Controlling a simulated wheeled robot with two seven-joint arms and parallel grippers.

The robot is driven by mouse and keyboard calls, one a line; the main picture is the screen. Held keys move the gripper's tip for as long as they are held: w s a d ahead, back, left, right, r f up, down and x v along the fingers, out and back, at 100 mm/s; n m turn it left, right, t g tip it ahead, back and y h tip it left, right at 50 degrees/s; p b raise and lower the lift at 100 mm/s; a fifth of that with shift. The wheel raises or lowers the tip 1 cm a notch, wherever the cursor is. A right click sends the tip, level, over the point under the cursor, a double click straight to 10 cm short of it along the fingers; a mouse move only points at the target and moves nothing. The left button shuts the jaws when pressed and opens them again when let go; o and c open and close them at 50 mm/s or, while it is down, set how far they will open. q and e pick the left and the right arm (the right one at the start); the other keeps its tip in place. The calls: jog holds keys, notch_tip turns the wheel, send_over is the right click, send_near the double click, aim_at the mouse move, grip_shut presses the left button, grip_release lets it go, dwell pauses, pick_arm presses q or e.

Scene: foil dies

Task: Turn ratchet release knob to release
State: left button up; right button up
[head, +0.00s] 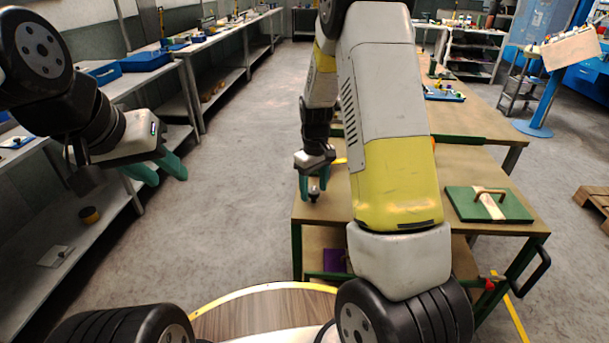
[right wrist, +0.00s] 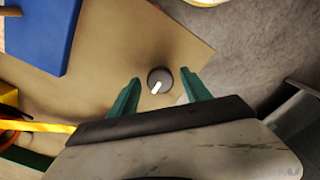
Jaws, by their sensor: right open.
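The ratchet release knob is a round dark knob with a white pointer mark. In the right wrist view the knob (right wrist: 160,80) stands between the two green fingertips of my right gripper (right wrist: 158,85), which is open with a gap visible on both sides. In the head view the right gripper (head: 314,180) is over the left edge of the wooden table, and a small dark knob (head: 314,195) shows just below it. My left gripper (head: 160,172) is at the far left, with its green fingers apart, away from the table and empty.
A blue object (right wrist: 38,32) and a yellow strap (right wrist: 40,127) lie near the knob in the right wrist view. Shelving benches (head: 150,85) line the left wall; the floor between is clear.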

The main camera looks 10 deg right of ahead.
jog(key=shift+f, duration=0.1)
grip_shut()
jog(key=shift+m, duration=0.3)
jog(key=m, duration=0.3)
jog(key=shift+m, duration=0.3)
jog(key=m, duration=0.4)
jog(key=shift+m, duration=0.3)
jog(key=m, duration=0.4)
jog(key=shift+m, duration=2.5)
